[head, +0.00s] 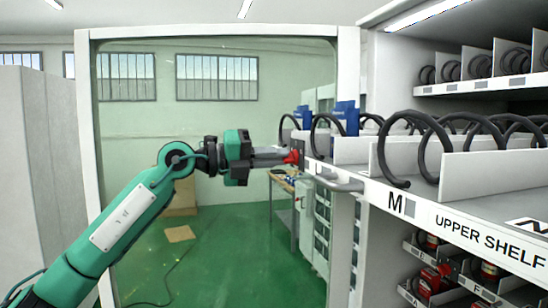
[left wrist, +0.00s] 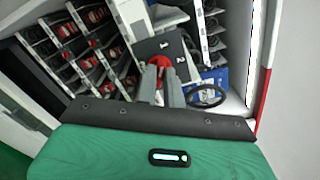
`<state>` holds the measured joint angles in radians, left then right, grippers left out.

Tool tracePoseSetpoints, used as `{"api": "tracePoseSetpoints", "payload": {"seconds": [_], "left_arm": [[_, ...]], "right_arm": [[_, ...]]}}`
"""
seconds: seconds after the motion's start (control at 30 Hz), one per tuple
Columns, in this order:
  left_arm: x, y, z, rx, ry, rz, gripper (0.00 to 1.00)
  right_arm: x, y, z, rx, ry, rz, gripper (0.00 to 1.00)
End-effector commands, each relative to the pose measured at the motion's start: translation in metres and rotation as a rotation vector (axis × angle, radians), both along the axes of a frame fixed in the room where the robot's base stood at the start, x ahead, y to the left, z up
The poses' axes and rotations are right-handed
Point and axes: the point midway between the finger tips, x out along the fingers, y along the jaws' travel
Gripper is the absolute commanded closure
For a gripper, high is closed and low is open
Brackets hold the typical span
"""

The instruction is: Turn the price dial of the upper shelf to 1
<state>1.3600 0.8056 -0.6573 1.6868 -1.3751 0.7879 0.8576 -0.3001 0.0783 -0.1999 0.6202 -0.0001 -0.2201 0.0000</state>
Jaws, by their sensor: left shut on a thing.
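The red price dial (head: 292,157) sits on a dark plate at the left end of the upper shelf (head: 446,218). My left gripper (head: 284,156) is level with it, its fingers pointing right and shut on the dial. In the left wrist view the red dial (left wrist: 160,63) shows between the tips of the two grey fingers. The dark plate (left wrist: 150,47) around it carries small white marks, too small to read surely. The dial's pointer direction is hidden by the fingers. My right gripper is not in view.
Black spiral coils (head: 398,150) stand between white dividers on the upper shelf. Two blue boxes (head: 346,118) stand behind at its left end. Lower shelves (head: 448,283) hold red items. The green floor at left is mostly open.

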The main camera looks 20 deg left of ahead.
Motion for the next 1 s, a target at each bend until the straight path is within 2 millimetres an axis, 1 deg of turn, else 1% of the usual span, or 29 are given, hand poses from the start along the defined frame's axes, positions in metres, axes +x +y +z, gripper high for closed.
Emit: {"api": "tracePoseSetpoints", "payload": {"seconds": [0.27,0.3,0.37,0.4,0.67,0.77,0.87,1.0], "left_arm": [[0.0,0.0,0.0,-0.002,0.001,0.001,1.0],[0.0,0.0,0.0,-0.002,0.001,0.001,0.85],[0.0,0.0,0.0,-0.002,0.001,0.001,0.73],[0.0,0.0,0.0,-0.001,0.002,0.0,0.69],[0.0,0.001,0.0,0.0,0.0,0.0,0.69],[-0.003,0.005,-0.002,0.0,0.0,0.001,0.69],[-0.01,0.017,-0.003,0.0,0.0,0.003,0.69],[-0.026,0.042,-0.005,0.0,-0.001,0.004,0.69]], "right_arm": [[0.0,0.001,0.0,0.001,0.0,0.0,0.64],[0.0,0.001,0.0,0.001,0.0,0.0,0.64],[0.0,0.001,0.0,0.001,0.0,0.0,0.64],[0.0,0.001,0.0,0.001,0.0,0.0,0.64],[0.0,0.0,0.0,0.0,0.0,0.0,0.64],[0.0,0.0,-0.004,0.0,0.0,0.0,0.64],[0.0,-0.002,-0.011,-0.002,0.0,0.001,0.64],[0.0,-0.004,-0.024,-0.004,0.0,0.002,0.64]]}}
